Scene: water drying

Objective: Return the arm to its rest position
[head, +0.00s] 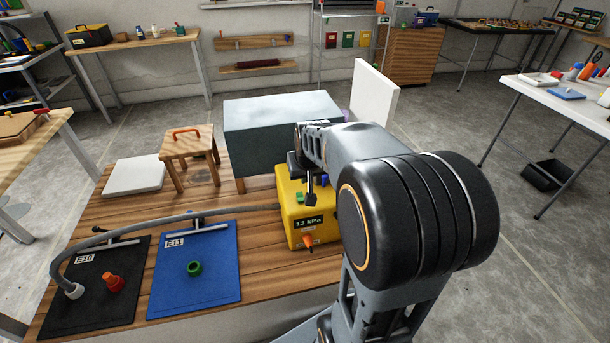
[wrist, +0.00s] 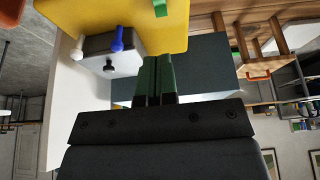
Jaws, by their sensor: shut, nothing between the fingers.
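My gripper (wrist: 158,80) shows in the wrist view with its two green fingers pressed together and nothing between them. In the head view my arm reaches over the yellow pump unit (head: 297,213), and the fingers are hard to make out behind the arm. The unit's display reads 13 kPa, and an orange knob (head: 308,240) sits below it. In the wrist view the yellow unit (wrist: 215,15) fills the top, beside a box with a blue knob (wrist: 118,38) and a white knob. The fingers appear apart from these.
A grey hose (head: 180,212) runs to the black mat E10 (head: 85,310), which holds a red fitting (head: 114,283). The blue mat E11 (head: 205,270) holds a green ring (head: 194,268). A grey box (head: 280,120), small wooden stool (head: 188,145) and white panel (head: 372,95) stand behind.

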